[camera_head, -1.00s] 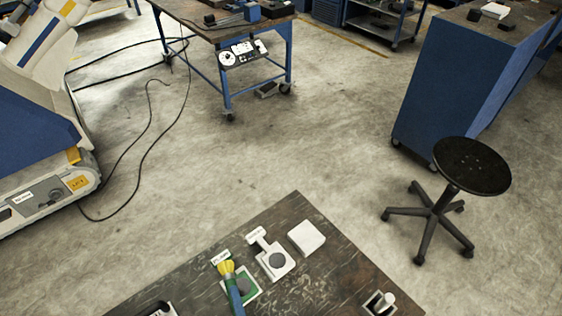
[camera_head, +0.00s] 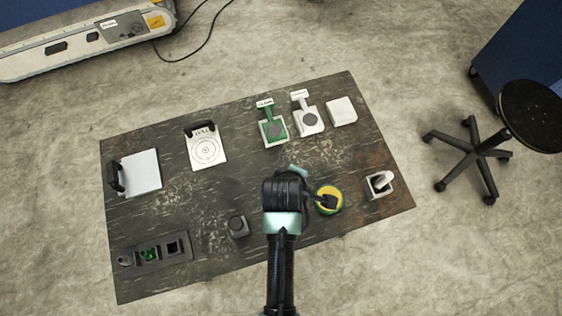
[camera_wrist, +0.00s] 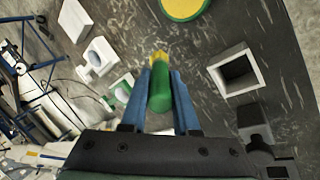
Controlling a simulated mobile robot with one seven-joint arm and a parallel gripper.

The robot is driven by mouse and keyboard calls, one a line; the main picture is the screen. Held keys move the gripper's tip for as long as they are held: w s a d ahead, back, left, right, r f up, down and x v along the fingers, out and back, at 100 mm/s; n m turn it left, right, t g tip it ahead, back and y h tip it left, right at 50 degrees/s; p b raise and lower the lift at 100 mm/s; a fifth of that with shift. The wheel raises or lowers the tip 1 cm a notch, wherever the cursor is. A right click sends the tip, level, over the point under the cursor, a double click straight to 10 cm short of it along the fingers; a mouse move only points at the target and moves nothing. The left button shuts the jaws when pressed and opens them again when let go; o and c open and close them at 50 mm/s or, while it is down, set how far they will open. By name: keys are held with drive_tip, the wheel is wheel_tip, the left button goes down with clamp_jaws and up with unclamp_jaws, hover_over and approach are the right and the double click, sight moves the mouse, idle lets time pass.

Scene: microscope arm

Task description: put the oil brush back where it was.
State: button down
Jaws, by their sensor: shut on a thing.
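The oil brush (camera_wrist: 160,97), with a green handle and a yellow tip, is between the blue fingers of my gripper (camera_wrist: 161,76) in the wrist view. My gripper is shut on it. In the head view my arm hides the fingers and the brush. A white square holder (camera_wrist: 214,74) with a dark open hole stands to the right of the brush in the wrist view, apart from it. I see nothing in its hole. My arm seems to cover it in the head view. A round yellow dish with a green rim (camera_head: 321,190) lies right of my wrist.
The dark table (camera_head: 225,185) bears a green plate (camera_head: 266,138), a white plate (camera_head: 318,127), a white box (camera_head: 342,110), another white holder (camera_head: 374,191), a target plate (camera_head: 206,155) and a small black box (camera_head: 238,226).

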drive_tip(key=s+a+r+g+y+p, duration=0.2)
drive_tip(key=s+a+r+g, duration=0.15)
drive_tip(key=s+r, duration=0.3)
drive_tip(key=shift+g, duration=0.55)
drive_tip(key=f, duration=0.3)
drive_tip(key=f+p, duration=0.1)
drive_tip(key=f, duration=0.3)
drive_tip(key=s+f, duration=0.1)
drive_tip(key=f, duration=0.2)
drive_tip(key=shift+f, duration=0.15)
drive_tip(key=shift+f, duration=0.1)
drive_tip(key=c, duration=0.7)
unclamp_jaws()
drive_tip(key=shift+o, duration=0.2)
